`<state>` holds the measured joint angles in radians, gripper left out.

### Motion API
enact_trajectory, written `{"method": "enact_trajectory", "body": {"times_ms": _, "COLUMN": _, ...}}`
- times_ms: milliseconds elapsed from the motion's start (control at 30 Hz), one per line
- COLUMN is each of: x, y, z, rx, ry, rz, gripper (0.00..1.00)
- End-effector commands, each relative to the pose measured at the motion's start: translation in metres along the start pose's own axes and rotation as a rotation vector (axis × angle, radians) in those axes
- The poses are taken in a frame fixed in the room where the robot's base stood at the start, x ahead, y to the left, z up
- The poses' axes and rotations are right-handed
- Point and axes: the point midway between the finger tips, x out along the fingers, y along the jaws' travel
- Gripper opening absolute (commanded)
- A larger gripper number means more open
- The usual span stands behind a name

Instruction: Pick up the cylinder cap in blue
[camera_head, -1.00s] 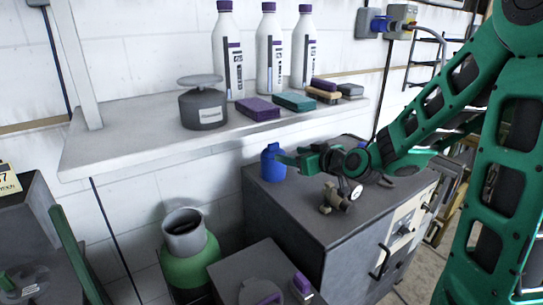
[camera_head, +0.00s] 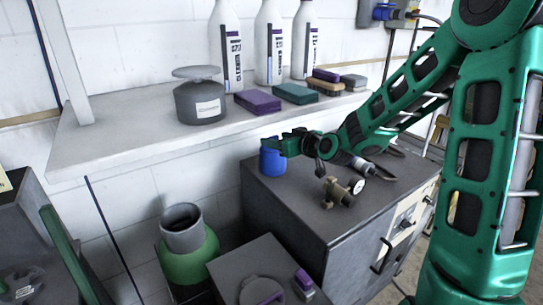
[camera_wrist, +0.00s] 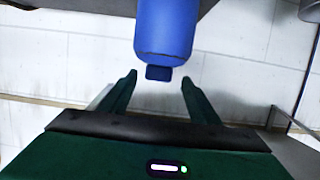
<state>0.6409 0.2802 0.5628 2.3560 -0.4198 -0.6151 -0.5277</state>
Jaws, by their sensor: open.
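The blue cylinder cap (camera_head: 272,160) stands upright on the dark grey cabinet top, near its back left corner. My gripper (camera_head: 271,145) is at the upper part of the cap in the head view, and hides some of its top. In the wrist view the blue cap (camera_wrist: 167,30) hangs into the picture from the top edge, with a small dark blue knob at its end. My open gripper (camera_wrist: 158,82) has one green finger on each side of the knob, with gaps between. Nothing is held.
The dark cabinet (camera_head: 330,215) also bears a brass valve with a gauge (camera_head: 342,190), right of the cap. A white shelf (camera_head: 150,148) with bottles, sponges and a grey canister (camera_head: 200,102) lies behind and above. A green gas cylinder (camera_head: 190,262) stands on the left.

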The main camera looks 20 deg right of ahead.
Motion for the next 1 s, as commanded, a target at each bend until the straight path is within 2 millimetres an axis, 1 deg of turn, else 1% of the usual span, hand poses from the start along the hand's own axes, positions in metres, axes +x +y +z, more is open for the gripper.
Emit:
{"method": "enact_trajectory", "body": {"times_ms": 100, "x": 0.015, "y": 0.004, "z": 0.001, "rx": 0.003, "ry": 0.000, "rz": -0.001, "gripper": 0.56}}
{"method": "enact_trajectory", "body": {"times_ms": 233, "x": 0.029, "y": 0.003, "z": 0.001, "rx": 0.000, "ry": 0.000, "rz": -0.002, "gripper": 0.56}}
{"method": "enact_trajectory", "body": {"times_ms": 367, "x": 0.035, "y": 0.003, "z": 0.001, "rx": 0.000, "ry": 0.000, "rz": -0.001, "gripper": 0.56}}
{"method": "enact_trajectory", "body": {"times_ms": 567, "x": 0.035, "y": 0.003, "z": 0.001, "rx": 0.000, "ry": 0.000, "rz": 0.000, "gripper": 0.56}}
{"method": "enact_trajectory", "body": {"times_ms": 600, "x": 0.035, "y": 0.003, "z": 0.001, "rx": 0.000, "ry": 0.000, "rz": 0.000, "gripper": 0.51}}
{"method": "enact_trajectory", "body": {"times_ms": 667, "x": 0.035, "y": 0.003, "z": 0.001, "rx": 0.000, "ry": 0.000, "rz": 0.000, "gripper": 0.37}}
{"method": "enact_trajectory", "body": {"times_ms": 700, "x": 0.035, "y": 0.003, "z": 0.001, "rx": 0.000, "ry": 0.000, "rz": 0.000, "gripper": 0.28}}
{"method": "enact_trajectory", "body": {"times_ms": 800, "x": 0.035, "y": 0.003, "z": 0.001, "rx": 0.000, "ry": -0.002, "rz": 0.000, "gripper": 0.07}}
{"method": "enact_trajectory", "body": {"times_ms": 1000, "x": 0.035, "y": 0.003, "z": 0.002, "rx": 0.000, "ry": -0.002, "rz": -0.001, "gripper": 0.07}}
